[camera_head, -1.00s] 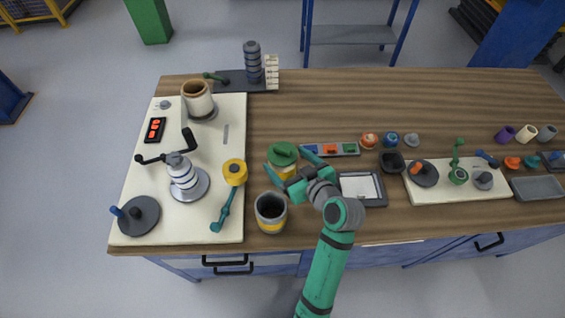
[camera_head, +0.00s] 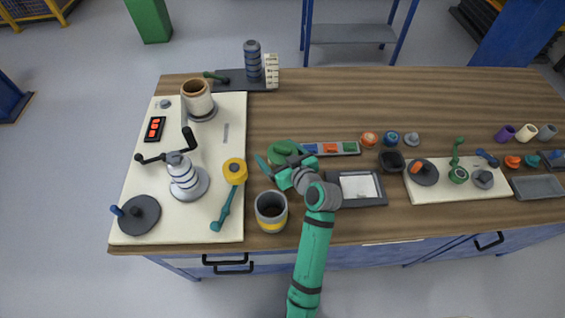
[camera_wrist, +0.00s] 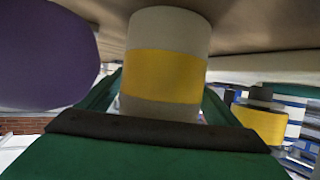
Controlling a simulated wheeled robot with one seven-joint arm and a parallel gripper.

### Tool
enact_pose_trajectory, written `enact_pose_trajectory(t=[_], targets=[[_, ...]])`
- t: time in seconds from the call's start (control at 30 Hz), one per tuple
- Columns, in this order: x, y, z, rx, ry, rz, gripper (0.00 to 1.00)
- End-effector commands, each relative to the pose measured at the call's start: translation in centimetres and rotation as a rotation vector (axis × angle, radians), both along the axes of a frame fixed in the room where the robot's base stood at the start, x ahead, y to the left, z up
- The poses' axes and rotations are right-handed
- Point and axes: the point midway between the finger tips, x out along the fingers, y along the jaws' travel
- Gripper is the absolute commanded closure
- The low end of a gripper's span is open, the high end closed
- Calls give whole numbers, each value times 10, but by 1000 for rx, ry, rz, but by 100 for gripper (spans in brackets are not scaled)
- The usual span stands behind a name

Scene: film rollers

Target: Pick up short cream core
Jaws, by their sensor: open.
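A small cream core (camera_head: 526,133) stands at the far right of the table in the head view, between a purple core (camera_head: 504,132) and a grey one (camera_head: 547,132). My gripper (camera_head: 279,165) is far to its left, at a green-lidded jar (camera_head: 282,150). The fingers are open. In the wrist view they stand on either side of a pale cylinder with a yellow band (camera_wrist: 165,75). I cannot tell whether they touch it.
A grey cup with a yellow band (camera_head: 271,212) stands just in front of my gripper. A grey tray (camera_head: 374,203) lies to the right. A cream board (camera_head: 150,222) with roller parts fills the left side. The back middle of the table is clear.

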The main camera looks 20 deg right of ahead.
Motion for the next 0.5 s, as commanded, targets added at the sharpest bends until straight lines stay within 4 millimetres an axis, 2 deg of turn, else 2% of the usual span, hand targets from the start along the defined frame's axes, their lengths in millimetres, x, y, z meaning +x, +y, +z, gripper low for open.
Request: enact_pose_trajectory(t=[0.07, 0.1, 0.3, 0.5], targets=[[0, 0, 0, 0, 0, 0, 15], [0, 0, 0, 0, 0, 0, 19], [0, 0, 0, 0, 0, 1, 63], [-1, -2, 1, 0, -1, -2, 63]])
